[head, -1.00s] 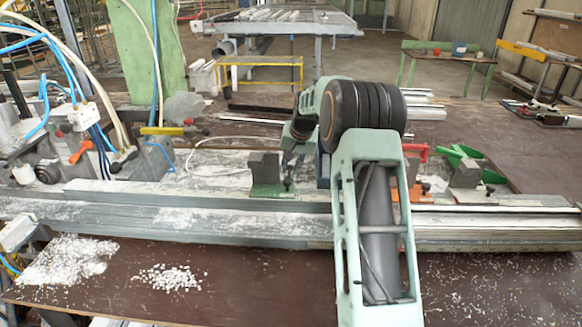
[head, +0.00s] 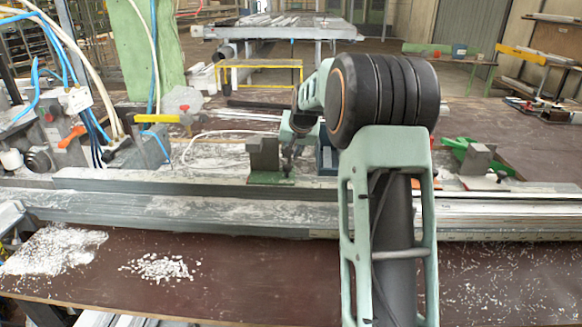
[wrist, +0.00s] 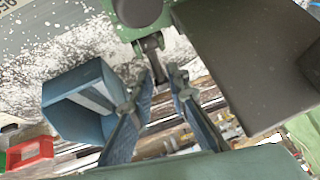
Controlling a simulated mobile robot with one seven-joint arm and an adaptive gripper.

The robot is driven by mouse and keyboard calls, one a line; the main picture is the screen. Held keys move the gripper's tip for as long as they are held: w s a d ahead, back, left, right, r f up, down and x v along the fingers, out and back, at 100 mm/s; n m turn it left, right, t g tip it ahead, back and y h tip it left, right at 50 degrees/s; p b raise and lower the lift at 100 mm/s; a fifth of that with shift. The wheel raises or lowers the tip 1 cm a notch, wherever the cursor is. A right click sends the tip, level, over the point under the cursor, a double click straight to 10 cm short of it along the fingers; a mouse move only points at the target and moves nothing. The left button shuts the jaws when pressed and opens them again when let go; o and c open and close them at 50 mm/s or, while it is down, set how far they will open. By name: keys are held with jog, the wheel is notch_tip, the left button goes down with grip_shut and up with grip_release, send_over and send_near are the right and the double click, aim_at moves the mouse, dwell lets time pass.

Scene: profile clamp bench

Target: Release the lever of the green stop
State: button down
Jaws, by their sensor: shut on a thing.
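The green stop has a green base (head: 268,178) with a grey block (head: 263,152), standing behind the long profiles in the head view. In the wrist view its green part (wrist: 120,25) is at the top and a large dark block (wrist: 245,60) is at the right. The lever (wrist: 153,60) is a short dark bar projecting from the green part. My gripper (wrist: 164,82) has its two fingers close together at the lever's end, shut on it. In the head view my arm hides most of the gripper.
Another grey block (head: 477,158) stands at the right beside a green piece. Long profiles (head: 180,212) run along the bench front. White chips (head: 155,267) lie on the brown board.

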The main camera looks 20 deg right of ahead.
jog(key=shift+s+a+r+n+t+h+b, duration=0.15)
jog(key=shift+t+b, duration=0.5)
jog(key=shift+b, duration=1.4)
jog(key=shift+s+a+f+n+t+h+b, duration=0.1)
jog(key=shift+s+t+h+b, duration=0.35)
jog(key=shift+b, duration=1.6)
jog(key=shift+s+a+r+n+t+b, duration=0.1)
jog(key=shift+t+b, duration=0.7)
jog(key=shift+b, duration=1.25)
jog(key=b, duration=0.1)
jog(key=t+b, duration=0.1)
jog(key=b, duration=0.1)
jog(key=shift+s+r+b, duration=0.2)
jog(key=shift+r+b, duration=0.1)
jog(key=shift+r, duration=0.05)
jog(key=shift+r+t+h, duration=0.1)
jog(key=shift+t+h, duration=0.2)
jog(key=shift+r+b, duration=0.15)
jog(key=shift+b, duration=0.35)
jog(key=c, duration=1.8)
grip_release()
jog(key=shift+a, duration=0.1)
jog(key=shift+c, duration=0.2)
jog(key=shift+r+p, duration=0.2)
jog(key=shift+p, duration=0.65)
jog(key=shift+w+p, duration=0.1)
jog(key=shift+p, duration=0.4)
